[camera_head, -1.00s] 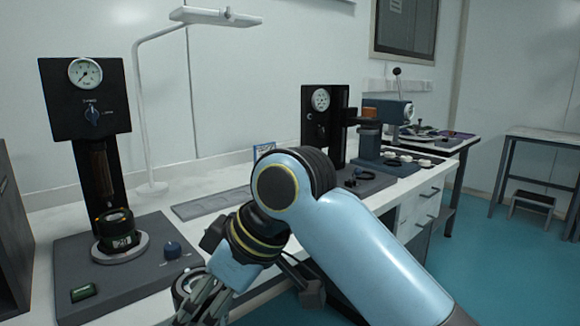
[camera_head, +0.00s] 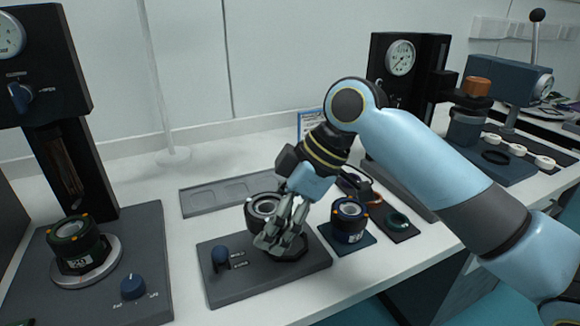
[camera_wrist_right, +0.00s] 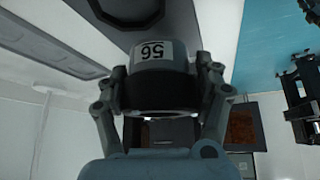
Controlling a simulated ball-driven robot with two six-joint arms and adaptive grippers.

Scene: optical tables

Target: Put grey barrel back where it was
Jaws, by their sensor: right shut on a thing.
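The grey barrel (camera_wrist_right: 153,58), with a white "56" label, is between the two fingers of my right gripper (camera_wrist_right: 163,105) in the right wrist view. In the head view, my right gripper (camera_head: 285,232) points down over a dark base plate (camera_head: 225,285) with a blue knob. The grey barrel (camera_head: 263,207) shows its round open top beside the fingers, partly hidden by them. A dark round part lies under the fingertips on the plate. I cannot tell whether the barrel touches the plate. My left gripper is not in view.
A blue-banded barrel (camera_head: 349,219) stands on a small mat close to the plate's right. A grey recessed tray (camera_head: 205,202) lies behind. A green-topped barrel (camera_head: 77,245) sits in the gauge stand at left. Another gauge stand (camera_head: 393,58) rises behind my right arm.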

